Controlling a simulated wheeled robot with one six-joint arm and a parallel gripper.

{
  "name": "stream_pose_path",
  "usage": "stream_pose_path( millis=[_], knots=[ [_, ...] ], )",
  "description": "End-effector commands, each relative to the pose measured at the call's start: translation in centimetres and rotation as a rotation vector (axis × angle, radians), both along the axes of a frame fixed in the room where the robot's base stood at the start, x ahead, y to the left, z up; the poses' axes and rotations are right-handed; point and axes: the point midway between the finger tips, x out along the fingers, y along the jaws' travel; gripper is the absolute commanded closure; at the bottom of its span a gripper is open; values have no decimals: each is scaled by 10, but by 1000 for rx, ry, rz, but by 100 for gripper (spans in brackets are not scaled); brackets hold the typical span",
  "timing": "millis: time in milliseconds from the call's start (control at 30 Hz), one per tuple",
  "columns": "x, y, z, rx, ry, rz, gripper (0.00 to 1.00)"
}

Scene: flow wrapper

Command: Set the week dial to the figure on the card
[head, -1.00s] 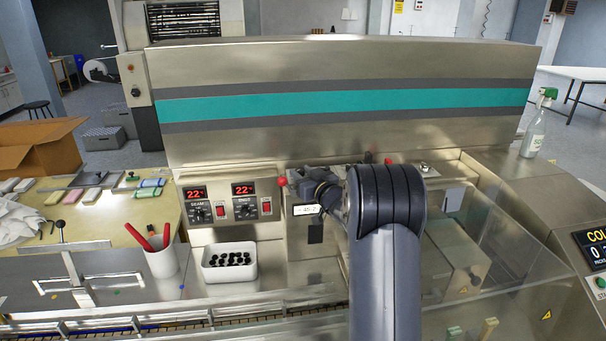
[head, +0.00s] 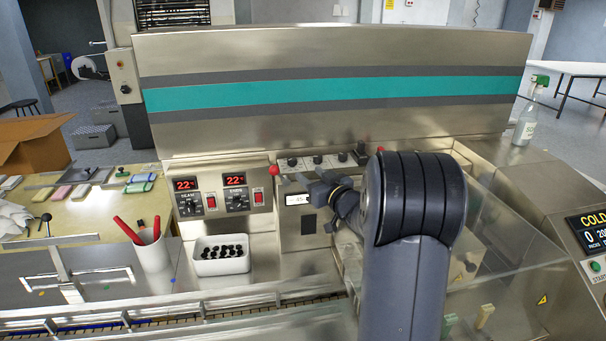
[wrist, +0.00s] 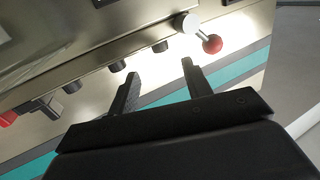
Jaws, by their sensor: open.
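A row of small dark knobs runs along the machine's ledge, with the left one (head: 293,162) beside a red-ball lever (head: 274,170). I cannot read which is the week dial. My gripper (head: 308,182) is just below and in front of this row, open and empty. In the wrist view, my gripper's two fingers (wrist: 160,68) are spread apart. A knob (wrist: 160,47) shows beyond and between their tips, apart from them. The red-ball lever (wrist: 212,44) is right of it. A small white panel (head: 297,199) bears a figure too small to read surely; I cannot tell if it is the card.
Two red displays (head: 234,180) with dials and red switches are left of my gripper. A white bin (head: 221,262) of black pieces and a cup (head: 153,252) with red-handled tools stand below. A clear cover (head: 500,235) is on the right.

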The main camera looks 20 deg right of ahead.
Motion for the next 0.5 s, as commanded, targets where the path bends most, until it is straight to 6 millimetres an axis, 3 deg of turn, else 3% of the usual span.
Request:
stream_pose_path(
  millis=[200, 500],
  knots=[
    [-17, -3, 0, 1, -1, 0, 53],
    [-18, -3, 0, 1, 0, 1, 53]
  ],
)
